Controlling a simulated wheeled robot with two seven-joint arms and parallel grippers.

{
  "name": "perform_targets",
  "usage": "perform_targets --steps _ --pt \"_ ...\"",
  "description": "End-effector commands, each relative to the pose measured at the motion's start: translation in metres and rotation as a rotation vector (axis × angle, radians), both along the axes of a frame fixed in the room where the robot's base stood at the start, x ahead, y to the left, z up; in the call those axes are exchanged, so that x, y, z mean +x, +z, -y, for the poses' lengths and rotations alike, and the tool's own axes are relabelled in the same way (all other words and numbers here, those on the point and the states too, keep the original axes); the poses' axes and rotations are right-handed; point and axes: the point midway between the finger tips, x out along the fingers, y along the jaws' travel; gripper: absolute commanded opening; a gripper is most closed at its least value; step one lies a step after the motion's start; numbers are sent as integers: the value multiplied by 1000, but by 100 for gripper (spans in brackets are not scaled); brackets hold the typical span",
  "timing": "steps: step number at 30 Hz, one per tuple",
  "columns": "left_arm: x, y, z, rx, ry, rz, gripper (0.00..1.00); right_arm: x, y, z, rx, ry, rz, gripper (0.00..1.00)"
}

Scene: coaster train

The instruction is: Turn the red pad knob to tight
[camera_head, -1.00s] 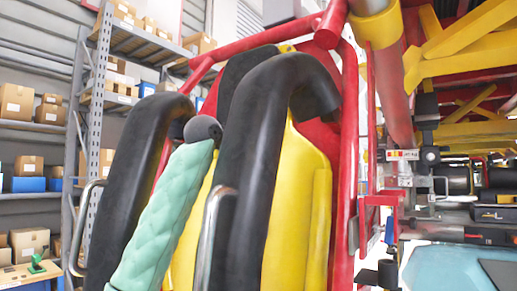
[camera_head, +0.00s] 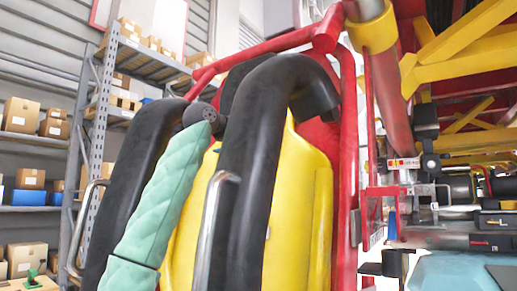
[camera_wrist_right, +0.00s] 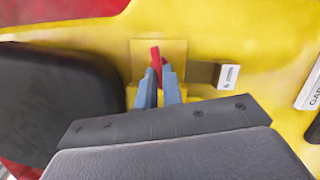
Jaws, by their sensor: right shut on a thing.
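The red pad knob (camera_wrist_right: 155,58) shows in the right wrist view as a narrow red handle standing in front of a yellow square plate (camera_wrist_right: 174,48). My right gripper (camera_wrist_right: 159,70) has its two blue-grey fingers closed on the knob, which shows between and just beyond the fingertips. The fingers hide its lower part. A small white label (camera_wrist_right: 229,77) sits to the right on a brownish strip; its print is too small to read surely. The head view shows neither the knob nor my right gripper. My left gripper is in neither view.
A coaster seat with a yellow back (camera_head: 298,190) and black shoulder restraints (camera_head: 253,130) fills the head view's middle. A black pad (camera_wrist_right: 55,105) lies left of the knob. Shelves hold boxes behind.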

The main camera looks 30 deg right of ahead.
Motion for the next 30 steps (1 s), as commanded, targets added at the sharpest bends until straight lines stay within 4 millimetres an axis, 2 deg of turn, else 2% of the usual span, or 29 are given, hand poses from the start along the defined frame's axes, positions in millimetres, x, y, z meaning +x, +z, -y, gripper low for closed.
perform_targets --steps 12,30 --pt "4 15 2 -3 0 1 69 0 2 1 80 -47 192 0" --pt "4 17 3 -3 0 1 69 0 2 1 95 -57 227 0"
